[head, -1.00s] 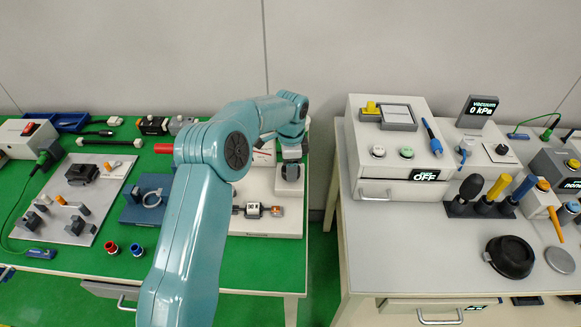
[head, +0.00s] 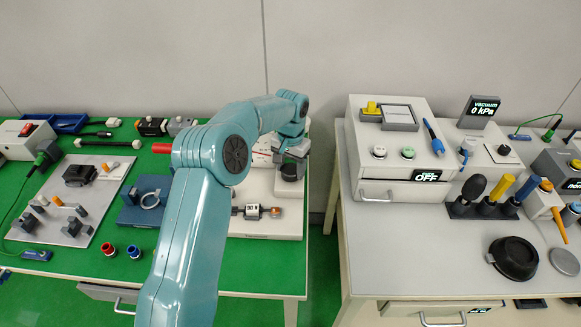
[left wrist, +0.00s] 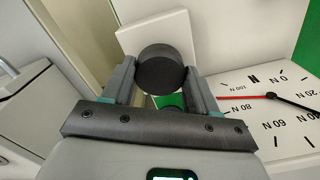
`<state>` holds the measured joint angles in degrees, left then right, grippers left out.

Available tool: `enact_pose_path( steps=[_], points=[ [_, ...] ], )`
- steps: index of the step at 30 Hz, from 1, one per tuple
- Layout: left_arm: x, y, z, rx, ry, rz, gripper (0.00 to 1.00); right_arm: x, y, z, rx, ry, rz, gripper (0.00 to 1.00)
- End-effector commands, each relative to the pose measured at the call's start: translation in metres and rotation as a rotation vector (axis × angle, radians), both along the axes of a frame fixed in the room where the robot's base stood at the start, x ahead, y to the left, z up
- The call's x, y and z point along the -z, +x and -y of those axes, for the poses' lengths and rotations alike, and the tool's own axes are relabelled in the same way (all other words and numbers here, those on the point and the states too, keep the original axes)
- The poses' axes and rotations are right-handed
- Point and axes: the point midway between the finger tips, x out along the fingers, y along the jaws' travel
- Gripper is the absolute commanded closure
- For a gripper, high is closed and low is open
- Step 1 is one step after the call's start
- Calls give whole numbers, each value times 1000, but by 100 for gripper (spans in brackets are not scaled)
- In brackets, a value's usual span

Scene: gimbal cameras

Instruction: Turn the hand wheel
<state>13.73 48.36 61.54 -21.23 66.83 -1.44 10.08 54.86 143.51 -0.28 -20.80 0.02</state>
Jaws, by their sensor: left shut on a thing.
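The hand wheel is a dark round knob (left wrist: 163,70) on a pale block, seen between my left gripper's fingers in the left wrist view. In the head view the dark knob (head: 289,173) shows just below my left gripper (head: 288,157), at the right side of the green table. My left gripper is shut on it, with one finger on each side; the contact faces are partly hidden. A white dial (left wrist: 262,108) marked N, with a red and a black hand, lies to the right in the wrist view. My right gripper is out of view.
The green table (head: 75,262) holds a grey board (head: 98,208) with parts, a blue fixture (head: 135,210) and red and blue rings. A second table (head: 400,245) on the right carries a vacuum station, with a floor gap between the tables.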

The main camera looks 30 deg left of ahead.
Motion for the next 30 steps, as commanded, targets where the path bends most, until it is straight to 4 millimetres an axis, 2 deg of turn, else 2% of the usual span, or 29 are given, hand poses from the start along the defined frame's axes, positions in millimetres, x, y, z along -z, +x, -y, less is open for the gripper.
enact_pose_path(
  steps=[1,30],
  points=[
    [-5,4,-1,-46,4,18,72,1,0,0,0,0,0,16],
    [-6,4,-2,-967,0,19,72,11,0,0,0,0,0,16]
  ],
)
